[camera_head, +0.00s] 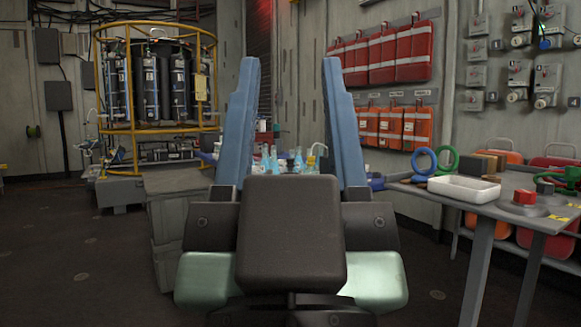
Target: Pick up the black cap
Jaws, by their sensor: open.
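My gripper (291,75) fills the middle of the head camera view. Its two long blue fingers stand wide apart, with nothing held between them. The fingers point away from me toward the back wall. I cannot make out a black cap anywhere in this view. My gripper and its dark body hide part of the scene straight ahead, including most of the bench behind.
At the right a grey table (522,208) bears a white tray (464,189), a blue ring (434,162), a green ring (457,160) and a red block (525,197). Blue bottles (270,161) stand behind my fingers. A yellow-framed rack (158,80) stands left. Left floor is clear.

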